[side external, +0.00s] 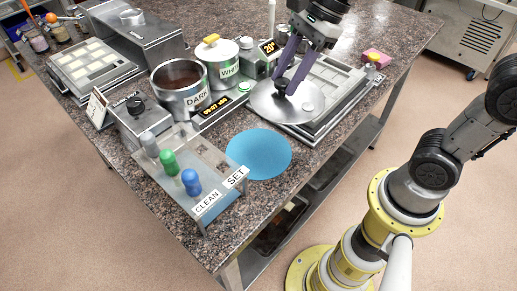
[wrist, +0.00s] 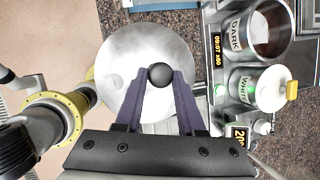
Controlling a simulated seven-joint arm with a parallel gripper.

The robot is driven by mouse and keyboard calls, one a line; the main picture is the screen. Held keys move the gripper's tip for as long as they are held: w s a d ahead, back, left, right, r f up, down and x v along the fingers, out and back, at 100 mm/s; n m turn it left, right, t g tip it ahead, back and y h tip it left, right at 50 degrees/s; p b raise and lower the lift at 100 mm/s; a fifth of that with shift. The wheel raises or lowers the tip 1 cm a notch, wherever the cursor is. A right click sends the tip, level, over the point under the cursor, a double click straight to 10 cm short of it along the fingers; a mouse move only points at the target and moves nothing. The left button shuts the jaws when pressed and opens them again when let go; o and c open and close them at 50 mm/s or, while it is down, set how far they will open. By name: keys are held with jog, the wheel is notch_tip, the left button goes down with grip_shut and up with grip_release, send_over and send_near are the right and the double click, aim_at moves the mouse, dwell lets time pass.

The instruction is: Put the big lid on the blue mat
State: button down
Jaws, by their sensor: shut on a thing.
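The big lid (side external: 268,105) is a round silver disc with a dark knob. My gripper (side external: 285,88) is shut on its knob, which shows as a black ball between the purple fingers (wrist: 160,76) in the wrist view. The lid (wrist: 122,62) looks roughly level, over the left end of the grey mould tray; how far above it is, I cannot tell. The blue mat (side external: 258,153) lies flat and bare on the counter, in front and to the left of the lid in the side view. A strip of it (wrist: 165,4) shows at the wrist view's top edge.
The DARK pot (side external: 183,102), open with brown contents, and the lidded WHITE pot (side external: 222,78) stand left of the lid. The CLEAN/SET rack (side external: 205,200) with coloured-topped items is left of the mat. A mould tray (side external: 330,95) lies under and right of the lid.

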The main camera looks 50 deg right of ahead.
aim_at(288, 99)
jog(key=s+d+f, duration=0.1)
jog(key=s+f, duration=0.2)
jog(key=s, duration=0.6)
jog(key=w+a+f, duration=0.1)
jog(key=w, duration=0.1)
jog(key=w+a+f, duration=0.1)
jog(key=w, duration=0.2)
jog(key=w+a+f, duration=0.1)
jog(key=w, duration=0.2)
jog(key=shift+f, duration=0.15)
jog(key=shift+m, duration=0.3)
jog(key=w+f, duration=0.1)
jog(key=f, duration=0.1)
jog(key=w+a+f, duration=0.1)
jog(key=w, duration=0.1)
jog(key=w+f, duration=0.1)
jog(key=f, duration=0.1)
jog(key=shift+w+a+f, duration=0.3)
jog(key=shift+a, duration=0.1)
jog(key=shift+w+f, duration=0.15)
jog(key=shift+f, duration=1.5)
jog(key=shift+f, duration=0.15)
jog(key=c, duration=0.5)
grip_release()
